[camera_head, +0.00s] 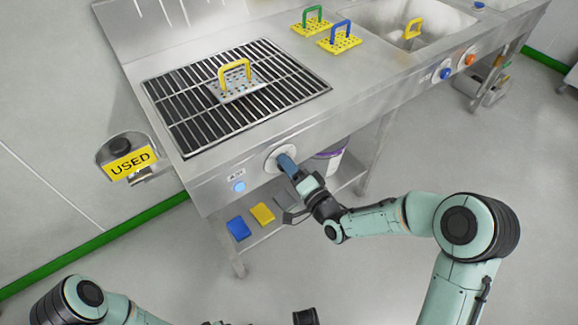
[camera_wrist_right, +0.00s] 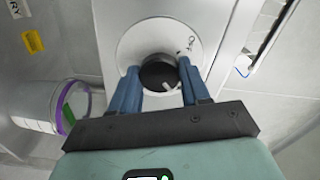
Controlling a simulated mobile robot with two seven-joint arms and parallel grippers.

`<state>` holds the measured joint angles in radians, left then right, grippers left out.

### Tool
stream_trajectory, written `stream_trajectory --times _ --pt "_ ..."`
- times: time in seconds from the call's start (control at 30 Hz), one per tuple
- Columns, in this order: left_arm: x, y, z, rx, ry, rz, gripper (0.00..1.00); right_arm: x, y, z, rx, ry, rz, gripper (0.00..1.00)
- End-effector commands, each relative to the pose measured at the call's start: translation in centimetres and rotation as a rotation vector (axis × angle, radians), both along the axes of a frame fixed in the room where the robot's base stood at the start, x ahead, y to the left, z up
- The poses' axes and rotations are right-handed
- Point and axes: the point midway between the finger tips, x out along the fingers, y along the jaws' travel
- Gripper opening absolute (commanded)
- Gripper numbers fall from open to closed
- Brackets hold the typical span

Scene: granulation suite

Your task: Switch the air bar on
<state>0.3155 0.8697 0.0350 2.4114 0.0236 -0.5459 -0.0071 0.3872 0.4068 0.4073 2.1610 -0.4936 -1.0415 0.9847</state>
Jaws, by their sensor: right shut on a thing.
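The air bar's control appears to be the dark round knob (camera_wrist_right: 160,70) on a white round dial plate (camera_wrist_right: 128,48) on the bench's front panel. A pale pointer mark shows on the knob's lower right. In the head view the right gripper (camera_head: 286,163) reaches the dial plate (camera_head: 273,152) and hides the knob. My left arm shows at the lower left; its fingers are not visible.
A pale blue round light or button (camera_head: 239,187) is left of the dial. A grille (camera_head: 190,130) carries a perforated plate (camera_head: 236,88). A purple-rimmed bucket (camera_head: 328,160) stands beneath. Blue (camera_head: 446,73) and orange (camera_head: 470,59) knobs are farther right.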

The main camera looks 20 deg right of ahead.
Motion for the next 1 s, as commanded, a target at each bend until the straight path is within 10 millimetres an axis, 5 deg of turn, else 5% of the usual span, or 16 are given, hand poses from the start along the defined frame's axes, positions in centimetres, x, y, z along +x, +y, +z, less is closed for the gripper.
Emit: stream_trajectory --times 0.43,0.47,0.53,1.0 --pt "-0.1 0.0 0.0 -0.001 0.002 -0.001 0.45 -0.1 0.1 -0.2 0.01 0.008 0.002 0.16" --pt "-0.1 0.0 0.0 -0.001 0.002 -0.001 0.45 -0.1 0.1 -0.2 0.01 0.008 0.002 0.53" --pt "-0.1 0.0 0.0 -0.001 0.002 -0.001 0.45 -0.1 0.1 -0.1 0.01 0.007 0.001 0.72" --pt "-0.4 -0.2 0.4 -0.005 0.009 -0.004 0.45 -1.6 -0.7 0.0 0.007 0.005 -0.001 0.72"
